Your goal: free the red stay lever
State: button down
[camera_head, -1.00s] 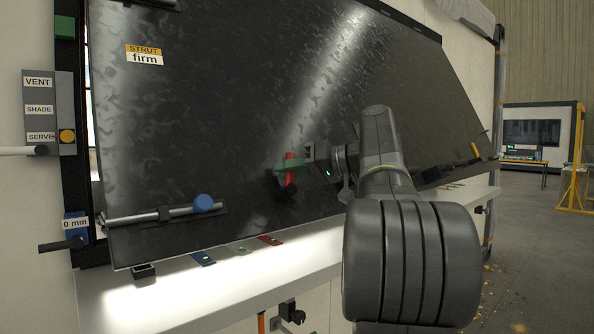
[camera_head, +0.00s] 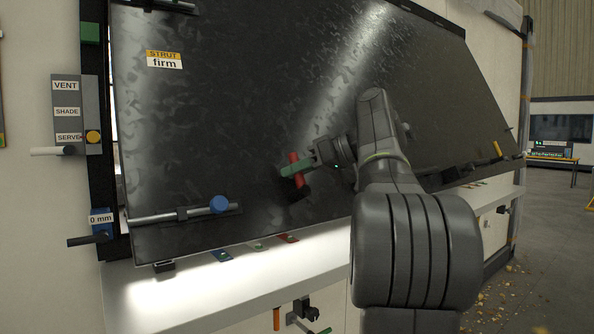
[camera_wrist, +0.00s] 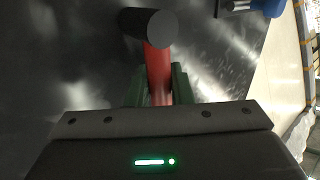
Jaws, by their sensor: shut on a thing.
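The red lever (camera_head: 300,180) stands out from the lower middle of the large dark panel (camera_head: 240,110). It leans with its upper end to the left. A dark round piece shows at its lower end. My gripper (camera_head: 297,169) has its green fingers shut around the red lever's shaft, coming from the right. In the wrist view the red lever (camera_wrist: 158,68) runs between the green fingers (camera_wrist: 158,86), with the dark round end beyond them. The lever's near part is hidden behind the gripper body.
A rod with a blue knob (camera_head: 219,204) sits at the panel's lower left. A yellow handle (camera_head: 497,149) is at its lower right. A white ledge (camera_head: 190,285) runs below with blue, green and red plates. A grey switch box (camera_head: 68,115) stands left.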

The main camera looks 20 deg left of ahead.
jog(key=shift+f, duration=0.1)
jog(key=c, duration=1.6)
grip_release()
jog(key=v, duration=1.3)
jog(key=shift+d+r+p, duration=0.2)
jog(key=shift+d+p, duration=0.1)
jog(key=shift+d, duration=0.05)
jog(key=shift+a, duration=0.1)
jog(key=x, duration=1.3)
jog(key=shift+a+f+b, duration=0.15)
jog(key=shift+a+b, duration=0.15)
jog(key=shift+b, duration=0.05)
